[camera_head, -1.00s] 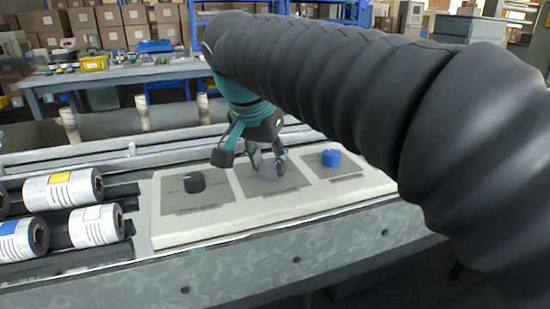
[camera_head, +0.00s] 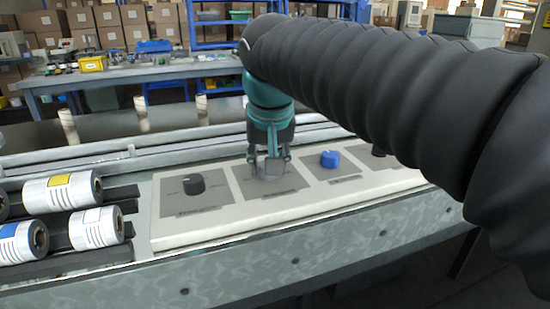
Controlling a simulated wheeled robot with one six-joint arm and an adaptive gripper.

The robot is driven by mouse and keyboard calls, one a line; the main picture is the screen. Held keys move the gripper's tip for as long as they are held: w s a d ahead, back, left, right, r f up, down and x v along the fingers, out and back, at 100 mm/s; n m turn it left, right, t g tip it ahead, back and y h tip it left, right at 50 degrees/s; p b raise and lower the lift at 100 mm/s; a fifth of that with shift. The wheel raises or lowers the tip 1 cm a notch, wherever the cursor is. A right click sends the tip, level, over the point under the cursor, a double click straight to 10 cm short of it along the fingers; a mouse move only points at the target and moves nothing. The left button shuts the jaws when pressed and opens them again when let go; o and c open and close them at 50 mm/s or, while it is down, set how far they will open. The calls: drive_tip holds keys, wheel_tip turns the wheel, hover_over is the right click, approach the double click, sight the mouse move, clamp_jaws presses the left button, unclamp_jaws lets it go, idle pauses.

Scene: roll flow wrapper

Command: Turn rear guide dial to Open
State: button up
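A light control panel (camera_head: 225,226) lies along the machine, with several dials on grey plates. A grey dial (camera_head: 270,170) is on the second plate from the left. My gripper (camera_head: 270,162) points down at this dial with its fingers drawn in close on either side of it. They appear to be shut on it, though the exact contact is small in the picture. A black dial (camera_head: 194,184) is to the left and a blue dial (camera_head: 330,159) to the right. The plate labels are too small to read, so I cannot tell which is the rear guide dial.
Another dark dial (camera_head: 378,151) is partly hidden by my arm at the right. White rolls (camera_head: 96,228) lie left of the panel. Metal rails (camera_head: 120,160) run behind it. A workbench (camera_head: 140,72) stands farther back.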

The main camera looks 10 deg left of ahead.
drive_tip(key=n, duration=0.2)
drive_tip(key=n+g+y, duration=0.1)
drive_tip(key=n, duration=0.1)
drive_tip(key=shift+d+n+y+p, duration=0.15)
drive_tip(key=shift+n+y+p, duration=0.15)
drive_tip(key=shift+p, duration=0.1)
drive_tip(key=n+g+y, duration=0.1)
drive_tip(key=n, duration=0.2)
drive_tip(key=shift+w+n, duration=0.15)
drive_tip(key=shift+n, duration=0.15)
drive_tip(key=n+g, duration=0.1)
drive_tip(key=n, duration=0.3)
drive_tip(key=shift+w+n+g+y, duration=0.1)
drive_tip(key=shift+n+g+y, duration=0.2)
drive_tip(key=shift+g, duration=0.1)
drive_tip(key=n+g, duration=0.1)
drive_tip(key=n, duration=0.2)
drive_tip(key=shift+n, duration=0.3)
drive_tip(key=n+g, duration=0.1)
drive_tip(key=n, duration=0.2)
drive_tip(key=n+g+h, duration=0.1)
drive_tip(key=n, duration=0.2)
drive_tip(key=shift+w+g, duration=0.15)
drive_tip(key=shift+g, duration=0.15)
drive_tip(key=n+h, duration=0.1)
drive_tip(key=n, duration=0.2)
drive_tip(key=n+g+h, duration=0.1)
drive_tip(key=n, duration=0.3)
drive_tip(key=shift+h, duration=0.3)
